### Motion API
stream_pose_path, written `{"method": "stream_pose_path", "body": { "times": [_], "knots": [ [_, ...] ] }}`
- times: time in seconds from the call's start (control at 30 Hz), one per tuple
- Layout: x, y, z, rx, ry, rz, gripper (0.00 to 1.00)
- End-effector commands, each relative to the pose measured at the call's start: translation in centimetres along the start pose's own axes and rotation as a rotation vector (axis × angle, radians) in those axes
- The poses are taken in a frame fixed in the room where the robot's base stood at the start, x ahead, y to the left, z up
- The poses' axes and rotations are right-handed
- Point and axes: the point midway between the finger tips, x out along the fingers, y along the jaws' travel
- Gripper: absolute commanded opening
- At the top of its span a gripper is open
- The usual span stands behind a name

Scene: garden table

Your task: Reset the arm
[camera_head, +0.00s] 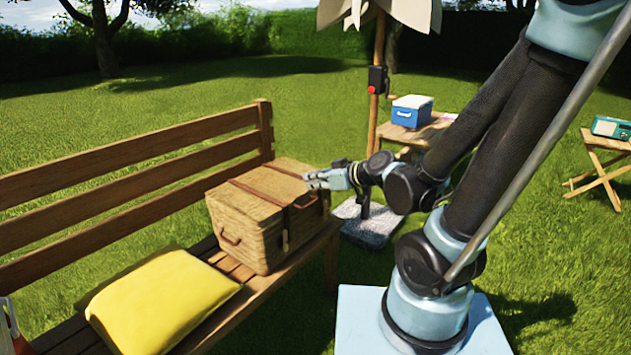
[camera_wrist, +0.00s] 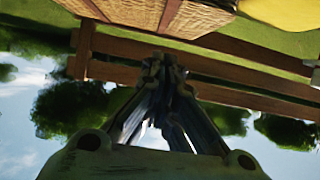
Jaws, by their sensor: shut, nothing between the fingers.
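My arm reaches in from the right in the head view, with my gripper (camera_head: 318,181) at its left end, near the upper right corner of the wicker basket (camera_head: 255,222). I cannot tell whether it touches the basket. In the wrist view my gripper (camera_wrist: 163,68) points at the bench backrest, with its fingers together and nothing between them. The wrist picture is upside down, with the basket (camera_wrist: 135,10) along the top edge.
The basket and a yellow cushion (camera_head: 165,302) rest on a wooden bench (camera_head: 130,150). A parasol pole (camera_head: 376,100) stands on a stone base (camera_head: 368,222) behind my gripper. A blue cooler (camera_head: 411,111) and a green radio (camera_head: 611,127) sit on small tables. Open lawn lies between.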

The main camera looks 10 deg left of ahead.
Motion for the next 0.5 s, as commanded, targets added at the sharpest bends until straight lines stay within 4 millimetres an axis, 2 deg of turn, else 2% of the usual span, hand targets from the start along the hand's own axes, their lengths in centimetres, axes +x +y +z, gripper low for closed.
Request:
{"method": "stream_pose_path", "body": {
  "times": [0.33,0.5],
  "knots": [
    [-1.0,0.1,0.1,0.004,-0.006,0.002,0.00],
    [-2.2,1.1,1.6,0.049,-0.081,0.021,0.00]
  ]
}}
